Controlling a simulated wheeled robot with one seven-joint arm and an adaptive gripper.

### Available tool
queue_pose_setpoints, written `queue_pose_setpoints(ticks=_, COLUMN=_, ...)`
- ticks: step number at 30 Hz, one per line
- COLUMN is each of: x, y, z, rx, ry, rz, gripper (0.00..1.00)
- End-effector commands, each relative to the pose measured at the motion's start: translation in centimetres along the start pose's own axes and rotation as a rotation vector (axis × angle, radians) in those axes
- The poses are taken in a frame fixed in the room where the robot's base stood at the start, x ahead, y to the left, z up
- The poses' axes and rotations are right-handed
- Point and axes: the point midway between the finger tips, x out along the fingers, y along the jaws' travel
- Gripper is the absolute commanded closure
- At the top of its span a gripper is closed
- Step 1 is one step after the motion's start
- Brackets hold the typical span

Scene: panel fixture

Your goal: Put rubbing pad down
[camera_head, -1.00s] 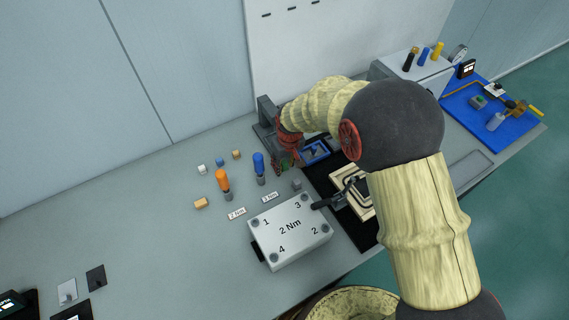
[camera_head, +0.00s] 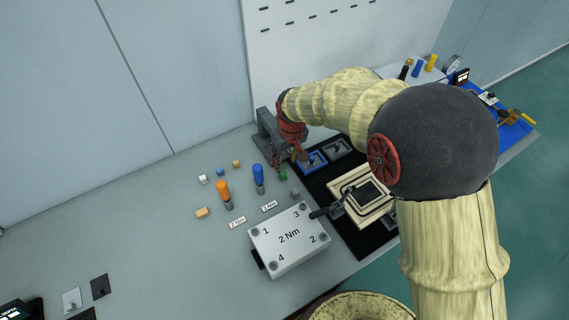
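My gripper (camera_head: 297,154) is small in the head view, below the red wrist part, and points down near the left end of a black mat. Its fingers are close to a blue-framed tray (camera_head: 312,162). Beside that tray stands a grey-framed tray (camera_head: 337,149). Each tray seems to hold a small dark piece. I cannot make out a rubbing pad for certain, nor whether one is in my fingers.
A grey stand (camera_head: 266,131) is just left of my wrist. Orange (camera_head: 223,192) and blue (camera_head: 258,177) screwdrivers stand upright nearby, with small blocks around. The table's left part is mostly clear.

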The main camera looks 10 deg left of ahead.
Motion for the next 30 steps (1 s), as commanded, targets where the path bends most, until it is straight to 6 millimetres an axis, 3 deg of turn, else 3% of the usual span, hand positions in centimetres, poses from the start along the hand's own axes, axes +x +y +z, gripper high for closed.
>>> queue_pose_setpoints(ticks=14, x=-2.5, y=0.5, z=0.3, rx=0.012, ry=0.008, rz=0.003, gripper=0.62)
queue_pose_setpoints(ticks=17, x=-5.6, y=1.9, z=1.1, rx=0.048, ry=0.034, rz=0.013, gripper=0.62)
queue_pose_setpoints(ticks=20, x=-10.3, y=4.0, z=3.4, rx=0.109, ry=0.069, rz=0.029, gripper=0.62)
queue_pose_setpoints(ticks=24, x=-17.0, y=6.6, z=8.1, rx=0.210, ry=0.127, rz=0.058, gripper=0.62)
queue_pose_setpoints(ticks=30, x=-24.1, y=8.4, z=16.3, rx=0.350, ry=0.208, rz=0.105, gripper=0.62)
